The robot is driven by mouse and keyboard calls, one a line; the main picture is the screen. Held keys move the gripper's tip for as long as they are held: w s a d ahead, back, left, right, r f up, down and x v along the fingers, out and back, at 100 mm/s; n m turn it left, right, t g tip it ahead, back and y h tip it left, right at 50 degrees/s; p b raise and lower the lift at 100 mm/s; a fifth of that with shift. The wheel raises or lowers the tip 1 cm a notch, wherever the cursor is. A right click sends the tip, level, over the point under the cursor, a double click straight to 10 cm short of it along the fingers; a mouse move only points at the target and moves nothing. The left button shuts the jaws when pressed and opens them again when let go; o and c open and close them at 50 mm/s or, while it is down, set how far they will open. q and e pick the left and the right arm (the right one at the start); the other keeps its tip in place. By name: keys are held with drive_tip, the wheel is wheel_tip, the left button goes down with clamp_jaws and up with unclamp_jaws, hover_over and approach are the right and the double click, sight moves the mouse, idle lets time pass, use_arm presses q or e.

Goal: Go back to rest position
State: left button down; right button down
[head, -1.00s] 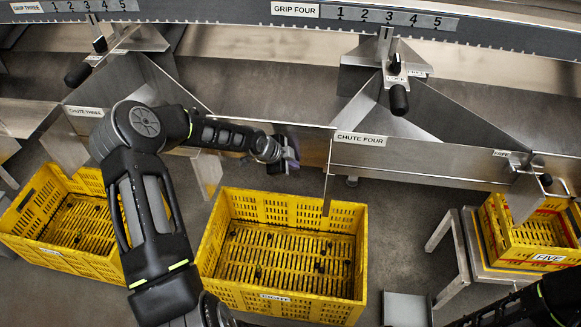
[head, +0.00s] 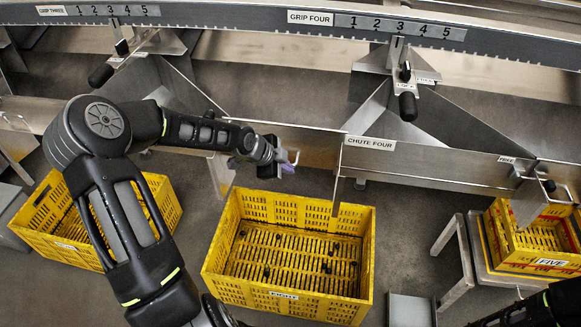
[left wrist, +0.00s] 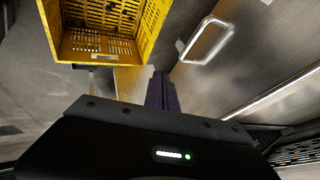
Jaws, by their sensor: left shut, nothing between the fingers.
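My left gripper (head: 287,167) is at the end of my left arm, which reaches in from the left in the head view. It hangs in front of the metal chute wall, above the back edge of the yellow crate labelled EIGHT (head: 285,296). The left wrist view shows its purple fingers (left wrist: 161,92) together, with nothing between them. Only part of my right arm shows at the bottom right of the head view. My right gripper is out of view.
The CHUTE FOUR wall (head: 420,166) stands just right of my left gripper. A yellow crate (head: 65,246) stands at left, partly behind my arm. Crate FIVE (head: 550,262) sits on a metal stand (head: 457,250) at right. A metal handle (left wrist: 207,40) shows in the left wrist view.

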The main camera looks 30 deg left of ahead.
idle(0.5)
use_arm(q)
drive_tip(key=s+d+f+n+g+h+p, duration=0.1)
drive_tip(key=s+d+f+n+p, duration=0.25)
drive_tip(key=s+d+n, duration=0.35)
drive_tip(key=s+d+f+n+g+h+p, duration=0.15)
drive_tip(key=s+d+f+n, duration=0.3)
drive_tip(key=d+n, duration=0.5)
drive_tip(key=s+d+m+g+p, duration=0.1)
drive_tip(key=s+d+p, duration=0.2)
drive_tip(key=s+d, duration=0.2)
drive_tip(key=s+d+g+p, duration=0.2)
drive_tip(key=s+d, duration=0.3)
drive_tip(key=s, duration=0.7)
drive_tip(key=shift+d+r+m+y+p, duration=0.35)
drive_tip(key=shift+p, duration=0.2)
drive_tip(key=shift+f+g, duration=0.1)
drive_tip(key=shift+g, duration=0.15)
